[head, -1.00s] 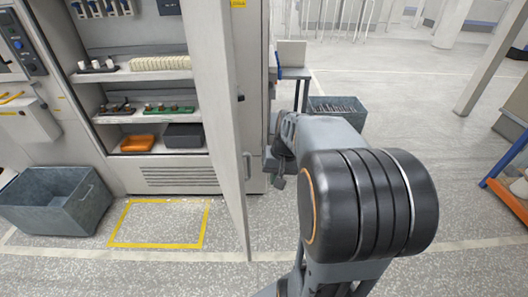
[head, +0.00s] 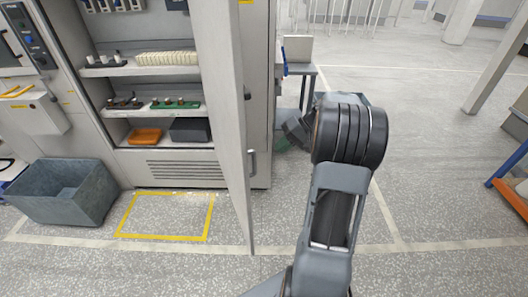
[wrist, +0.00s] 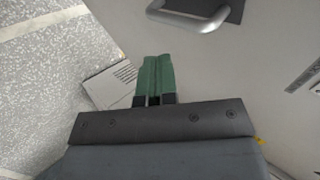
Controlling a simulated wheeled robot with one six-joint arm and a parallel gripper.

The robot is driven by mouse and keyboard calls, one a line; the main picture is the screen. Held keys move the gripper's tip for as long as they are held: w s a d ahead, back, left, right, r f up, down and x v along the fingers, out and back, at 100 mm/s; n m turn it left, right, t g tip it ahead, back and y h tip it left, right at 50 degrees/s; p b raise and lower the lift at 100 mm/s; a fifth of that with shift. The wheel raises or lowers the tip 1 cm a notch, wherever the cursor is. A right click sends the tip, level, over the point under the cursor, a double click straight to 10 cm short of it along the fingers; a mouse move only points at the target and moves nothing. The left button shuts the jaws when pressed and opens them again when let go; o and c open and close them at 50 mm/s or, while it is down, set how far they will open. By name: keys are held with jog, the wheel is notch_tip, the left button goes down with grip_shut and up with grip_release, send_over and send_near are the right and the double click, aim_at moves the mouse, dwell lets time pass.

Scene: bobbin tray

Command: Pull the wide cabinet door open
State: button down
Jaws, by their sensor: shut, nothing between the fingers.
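The wide cabinet door (head: 222,120) stands swung well out from the cabinet, seen nearly edge-on in the head view, with the shelves behind it open to view. Its metal bar handle (head: 252,163) is on the right-hand face, and a handle also shows at the top of the wrist view (wrist: 190,20). My gripper (wrist: 154,62) has its green fingers together and empty. It is below the handle in the wrist view, apart from it, over the pale door panel. In the head view it is mostly hidden by my arm.
The cabinet shelves (head: 150,70) hold bobbins, an orange tray (head: 145,136) and a dark bin (head: 190,130). A grey tub (head: 62,195) stands at left, beside a yellow floor square (head: 165,238).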

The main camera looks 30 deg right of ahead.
jog(key=w+a+f+p, duration=0.1)
jog(key=w+a+f, duration=0.1)
jog(key=a, duration=0.3)
jog(key=shift+a, duration=0.35)
